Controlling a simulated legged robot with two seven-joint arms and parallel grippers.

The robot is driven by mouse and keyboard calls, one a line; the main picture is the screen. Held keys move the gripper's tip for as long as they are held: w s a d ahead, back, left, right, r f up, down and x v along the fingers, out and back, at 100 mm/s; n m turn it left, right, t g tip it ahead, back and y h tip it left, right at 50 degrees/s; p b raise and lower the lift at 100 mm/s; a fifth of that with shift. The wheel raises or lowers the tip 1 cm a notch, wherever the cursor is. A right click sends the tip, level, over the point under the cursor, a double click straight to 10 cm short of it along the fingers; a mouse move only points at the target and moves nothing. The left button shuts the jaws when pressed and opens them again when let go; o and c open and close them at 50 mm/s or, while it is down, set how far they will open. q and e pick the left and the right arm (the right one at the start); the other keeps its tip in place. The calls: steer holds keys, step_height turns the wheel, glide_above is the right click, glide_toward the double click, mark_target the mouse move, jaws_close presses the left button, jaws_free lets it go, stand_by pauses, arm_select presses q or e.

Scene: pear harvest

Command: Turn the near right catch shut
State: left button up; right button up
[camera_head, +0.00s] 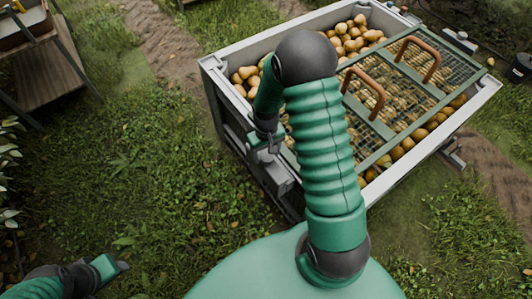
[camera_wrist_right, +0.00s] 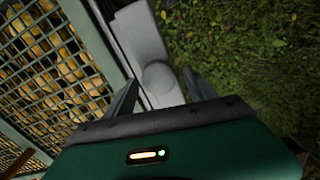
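A pale grey crate (camera_head: 430,150) full of pears (camera_head: 352,36) stands at the upper right, with a green mesh lid (camera_head: 405,92) on top. My right arm reaches over its near left side, and my right gripper (camera_head: 268,143) points down at that edge, partly hidden by the arm. In the right wrist view a grey rounded piece, apparently the catch (camera_wrist_right: 158,78), lies on the pale rim between the two spread dark fingers of my right gripper (camera_wrist_right: 160,86). Whether they touch it is unclear. My left gripper (camera_head: 116,266) is at the lower left, away from the crate.
Two brown handles (camera_head: 364,90) rise from the lid. A wooden stand (camera_head: 45,72) is at the upper left. Grass (camera_head: 130,170) with bare dirt tracks surrounds the crate, and the ground to its left is open. Small items stand beyond the crate's right side.

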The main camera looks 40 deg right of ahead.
steer(key=shift+s+d, duration=0.1)
steer(key=shift+d, duration=0.05)
steer(key=c, duration=0.5)
jaws_close()
steer(key=shift+r, duration=0.1)
steer(key=shift+r+n+p, duration=0.15)
steer(key=shift+n+p, duration=1.15)
steer(key=shift+n, duration=0.1)
steer(key=n+p, duration=0.4)
steer(key=n, duration=0.1)
steer(key=n+p, duration=0.3)
steer(key=n, duration=0.2)
steer(key=shift+n, duration=0.4)
steer(key=n+p, duration=0.2)
steer(key=n, duration=0.2)
steer(key=shift+p, duration=0.35)
steer(key=shift+n, duration=0.3)
